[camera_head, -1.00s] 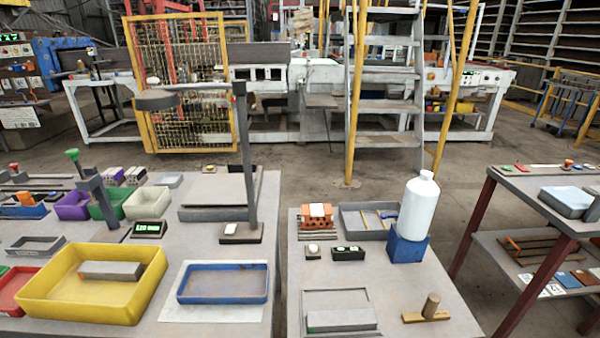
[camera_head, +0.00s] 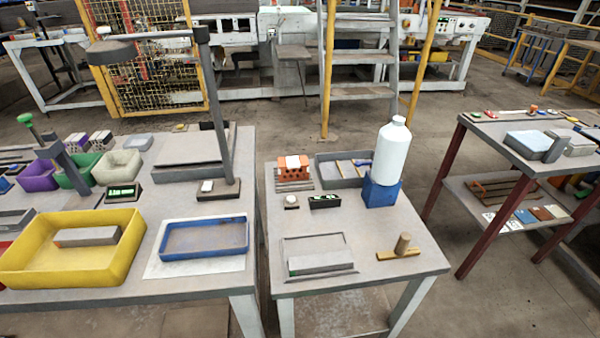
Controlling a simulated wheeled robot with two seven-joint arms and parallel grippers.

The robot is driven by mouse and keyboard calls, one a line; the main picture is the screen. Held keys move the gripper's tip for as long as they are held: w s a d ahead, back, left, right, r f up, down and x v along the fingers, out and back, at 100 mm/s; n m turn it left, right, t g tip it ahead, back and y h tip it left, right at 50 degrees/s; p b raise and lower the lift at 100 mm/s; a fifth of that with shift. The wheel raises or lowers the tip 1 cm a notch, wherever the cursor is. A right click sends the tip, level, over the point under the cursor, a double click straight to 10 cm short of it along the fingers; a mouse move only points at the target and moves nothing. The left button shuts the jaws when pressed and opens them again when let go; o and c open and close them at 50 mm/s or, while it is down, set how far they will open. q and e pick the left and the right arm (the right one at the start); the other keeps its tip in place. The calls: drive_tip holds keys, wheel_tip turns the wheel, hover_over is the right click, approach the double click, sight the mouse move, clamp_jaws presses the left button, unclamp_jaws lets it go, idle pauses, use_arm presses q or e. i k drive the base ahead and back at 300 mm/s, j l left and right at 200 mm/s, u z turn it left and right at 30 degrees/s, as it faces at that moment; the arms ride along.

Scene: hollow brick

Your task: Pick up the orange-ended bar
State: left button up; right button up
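Neither of my grippers is in view.
A blue tray (camera_head: 204,251) sits right of the yellow tray. The middle table (camera_head: 375,285) holds orange bricks (camera_head: 293,170), a white bottle (camera_head: 391,150) on a blue block (camera_head: 380,193) and a wooden piece with a peg (camera_head: 400,250). Floor gaps separate the tables.

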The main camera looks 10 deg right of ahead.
sight(99, 235)
drive_tip(key=u, duration=1.35)
drive_tip(key=z, duration=1.7)
drive_tip(key=u, duration=1.7)
drive_tip(key=k+j+z, duration=0.1)
drive_tip(key=j, duration=0.3)
drive_tip(key=k+j, duration=0.2)
drive_tip(key=j, duration=0.2)
drive_tip(key=z, duration=0.05)
